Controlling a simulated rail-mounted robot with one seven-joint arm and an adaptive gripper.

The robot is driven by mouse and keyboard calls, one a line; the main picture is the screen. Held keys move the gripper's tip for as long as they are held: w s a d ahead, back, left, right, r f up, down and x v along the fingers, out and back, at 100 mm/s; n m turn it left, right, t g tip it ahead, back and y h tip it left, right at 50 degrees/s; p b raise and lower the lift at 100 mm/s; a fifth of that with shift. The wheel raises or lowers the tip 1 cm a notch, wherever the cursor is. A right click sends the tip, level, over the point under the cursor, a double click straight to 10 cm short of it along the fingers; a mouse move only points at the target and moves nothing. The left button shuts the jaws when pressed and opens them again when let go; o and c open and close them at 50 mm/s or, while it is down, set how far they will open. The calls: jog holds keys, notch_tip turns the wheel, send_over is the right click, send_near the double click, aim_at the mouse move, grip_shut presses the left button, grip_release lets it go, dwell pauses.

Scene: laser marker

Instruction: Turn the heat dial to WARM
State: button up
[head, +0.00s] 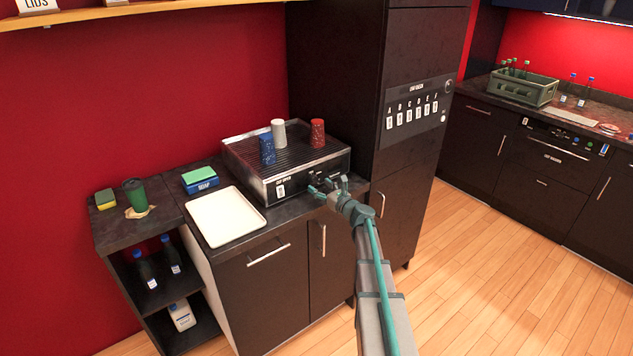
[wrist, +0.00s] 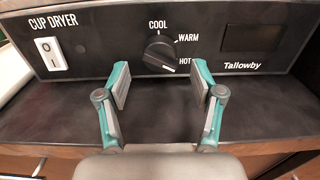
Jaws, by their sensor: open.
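The heat dial (wrist: 160,55) is a round dark knob on the black front panel of the cup dryer (wrist: 110,55). Its labels read COOL above, WARM at upper right and HOT at lower right. In the head view my gripper (head: 330,187) is at the dryer's front and hides the dial.
A white rocker switch (wrist: 50,54) is on the panel's left and a dark display (wrist: 250,38) on its right. White, blue and red cups stand on the dryer's top. A cream tray (head: 226,216) lies to its left. A tall dark cabinet (head: 335,75) rises on the right.

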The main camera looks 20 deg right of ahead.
jog(key=shift+p+x, duration=0.3)
jog(key=shift+x, duration=1.1)
jog(key=c, duration=1.1)
jog(key=shift+c, duration=0.2)
